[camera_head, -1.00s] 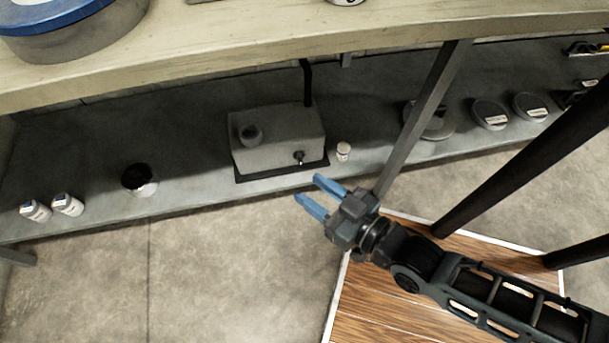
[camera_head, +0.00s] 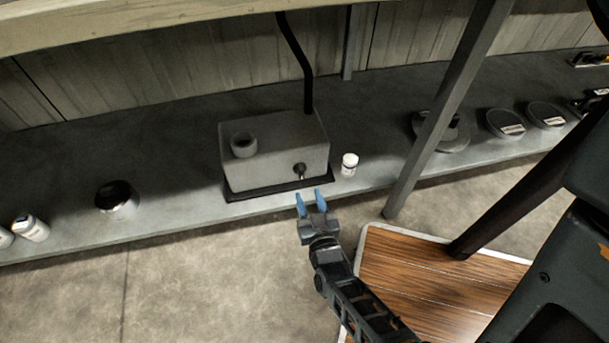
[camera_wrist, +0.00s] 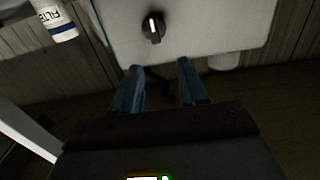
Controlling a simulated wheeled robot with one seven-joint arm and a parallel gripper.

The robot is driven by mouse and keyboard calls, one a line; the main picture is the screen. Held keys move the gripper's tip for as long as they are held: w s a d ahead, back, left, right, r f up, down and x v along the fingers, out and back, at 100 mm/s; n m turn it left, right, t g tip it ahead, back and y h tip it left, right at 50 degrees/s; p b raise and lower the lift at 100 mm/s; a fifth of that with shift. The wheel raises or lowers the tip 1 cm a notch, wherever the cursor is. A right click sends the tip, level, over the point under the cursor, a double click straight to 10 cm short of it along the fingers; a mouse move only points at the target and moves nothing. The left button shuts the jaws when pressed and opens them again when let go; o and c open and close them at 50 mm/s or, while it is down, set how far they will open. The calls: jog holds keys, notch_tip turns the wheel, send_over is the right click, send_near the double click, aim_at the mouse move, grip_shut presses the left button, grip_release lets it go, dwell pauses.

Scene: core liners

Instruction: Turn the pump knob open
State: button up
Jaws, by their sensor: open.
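The pump is a grey box (camera_head: 262,150) on a dark base on the low shelf, with a round port on top and a black hose rising behind it. Its small dark knob (camera_head: 299,170) is on the front face, towards the right. In the wrist view the knob (camera_wrist: 153,28) is black with a white mark running roughly up and down the picture. My gripper (camera_head: 311,196) has blue fingers, open and empty, just in front of the pump and below the knob in the head view. In the wrist view the fingers (camera_wrist: 160,72) point at the pump face, apart from the knob.
A white bottle (camera_head: 349,164) stands just right of the pump; its label shows in the wrist view (camera_wrist: 58,22). A dark-topped jar (camera_head: 117,200) stands to the left. A grey post (camera_head: 440,115) rises at the shelf's front on the right. The upper shelf (camera_head: 130,22) overhangs the back.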

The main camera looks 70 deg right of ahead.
aim_at(302, 171)
jog(key=b+x, duration=0.1)
jog(key=x, duration=0.7)
jog(key=shift+s+d+f+b, duration=0.1)
jog(key=shift+d+f+b, duration=0.1)
jog(key=shift+b, duration=0.2)
grip_shut()
